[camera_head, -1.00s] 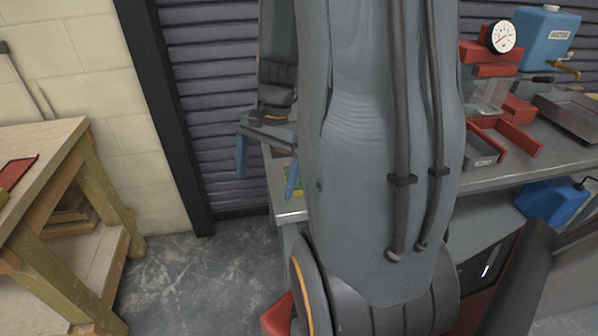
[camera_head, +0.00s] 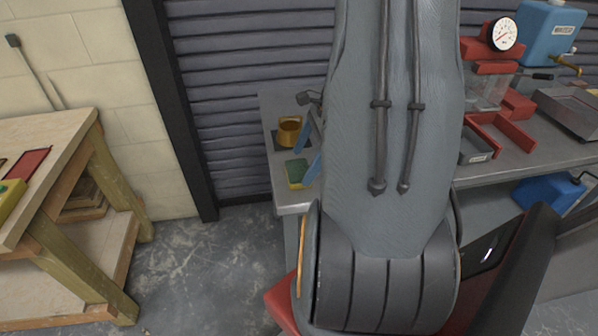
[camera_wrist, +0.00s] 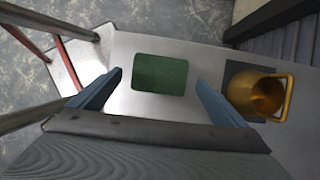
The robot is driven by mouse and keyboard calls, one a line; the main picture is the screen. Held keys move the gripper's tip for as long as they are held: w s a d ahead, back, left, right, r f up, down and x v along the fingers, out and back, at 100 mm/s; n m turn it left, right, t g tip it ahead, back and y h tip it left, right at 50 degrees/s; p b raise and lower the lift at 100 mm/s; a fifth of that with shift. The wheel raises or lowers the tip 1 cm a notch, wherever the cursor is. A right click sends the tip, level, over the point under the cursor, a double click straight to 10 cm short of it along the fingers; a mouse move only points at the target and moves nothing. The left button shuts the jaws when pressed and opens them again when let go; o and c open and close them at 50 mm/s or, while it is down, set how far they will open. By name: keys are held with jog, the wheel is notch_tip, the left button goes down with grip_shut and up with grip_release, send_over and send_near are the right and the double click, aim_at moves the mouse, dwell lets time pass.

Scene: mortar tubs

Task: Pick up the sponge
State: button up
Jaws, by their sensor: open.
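The sponge (camera_wrist: 160,74) has a green top and lies flat on the grey metal bench, between and beyond my open fingertips in the wrist view. In the head view the sponge (camera_head: 296,173) shows a yellow side under its green top, near the bench's left front corner. My gripper (camera_wrist: 160,82) is open and empty, its blue fingers apart to either side of the sponge. In the head view my gripper (camera_head: 313,150) is partly hidden by my arm, with its blue fingers just right of the sponge.
A brass cup (camera_wrist: 262,97) with a handle stands on a dark square beside the right finger; it also shows in the head view (camera_head: 290,131). Red trays (camera_head: 505,137) and a blue water tank (camera_head: 551,35) are at right. A wooden table (camera_head: 60,140) stands at left.

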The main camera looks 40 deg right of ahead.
aim_at(301, 169)
jog(key=shift+x, duration=1.35)
jog(key=c, duration=1.1)
jog(key=shift+r, duration=0.1)
notch_tip(301, 169, up, 10)
jog(key=b, duration=0.1)
